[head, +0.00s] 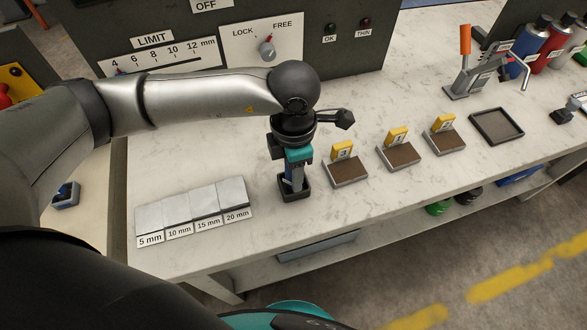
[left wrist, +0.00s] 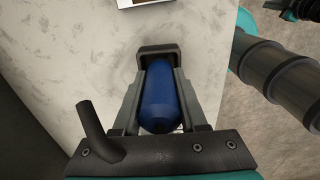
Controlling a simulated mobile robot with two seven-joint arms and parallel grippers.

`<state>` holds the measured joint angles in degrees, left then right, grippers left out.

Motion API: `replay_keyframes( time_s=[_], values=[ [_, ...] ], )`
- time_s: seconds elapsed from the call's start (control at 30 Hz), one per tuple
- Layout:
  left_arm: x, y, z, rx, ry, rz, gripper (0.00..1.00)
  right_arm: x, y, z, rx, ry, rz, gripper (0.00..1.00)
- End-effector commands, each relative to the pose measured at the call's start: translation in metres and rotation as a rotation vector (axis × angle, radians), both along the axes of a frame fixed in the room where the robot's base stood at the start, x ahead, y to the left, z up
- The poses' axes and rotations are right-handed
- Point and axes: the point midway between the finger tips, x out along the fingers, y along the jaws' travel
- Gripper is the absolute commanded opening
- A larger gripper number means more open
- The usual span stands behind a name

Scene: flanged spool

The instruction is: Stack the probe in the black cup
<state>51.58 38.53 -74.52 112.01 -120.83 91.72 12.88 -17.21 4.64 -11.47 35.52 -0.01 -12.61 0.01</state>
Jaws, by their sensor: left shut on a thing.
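My left gripper (head: 293,180) points straight down over the black cup (head: 294,194), which is square and stands near the front edge of the bench. In the left wrist view the gripper (left wrist: 160,85) is shut on the blue, rounded probe (left wrist: 158,98). The probe lies upright between the fingers, in line with the cup (left wrist: 158,49). Its lower end is at or inside the cup's opening; I cannot tell whether it touches the bottom. My right gripper is not in view.
Grey blocks (head: 192,207) labelled 5 to 20 mm lie left of the cup. Brown-topped blocks with yellow number tags (head: 345,172) stand to its right. An empty dark tray (head: 497,126) and a clamp with an orange handle (head: 466,65) are farther right. A panel stands behind.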

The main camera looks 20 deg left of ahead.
Motion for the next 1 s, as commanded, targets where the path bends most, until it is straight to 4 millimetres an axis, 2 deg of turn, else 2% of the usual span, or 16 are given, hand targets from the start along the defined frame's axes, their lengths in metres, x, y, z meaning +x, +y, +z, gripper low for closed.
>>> replay_keyframes(
  time_s=[0.17, 0.2, 0.43, 0.67, 0.83, 1.0],
  values=[
    [0.000, 0.000, -0.006, -0.001, -0.001, 0.000, 0.00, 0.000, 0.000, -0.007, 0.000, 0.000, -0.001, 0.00],
    [0.000, 0.000, -0.005, 0.000, 0.000, 0.000, 0.46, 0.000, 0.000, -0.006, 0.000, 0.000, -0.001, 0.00],
    [0.000, 0.000, -0.005, 0.000, 0.000, 0.000, 0.72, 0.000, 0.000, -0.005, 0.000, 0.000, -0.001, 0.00],
    [0.000, 0.000, -0.005, 0.000, 0.000, 0.000, 0.72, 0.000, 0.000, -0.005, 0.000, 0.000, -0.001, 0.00],
    [0.000, 0.000, 0.002, 0.000, 0.000, 0.000, 0.72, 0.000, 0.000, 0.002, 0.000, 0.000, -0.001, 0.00],
    [0.001, 0.000, 0.034, -0.001, -0.006, -0.002, 0.72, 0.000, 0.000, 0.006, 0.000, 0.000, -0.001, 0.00]
  ],
)
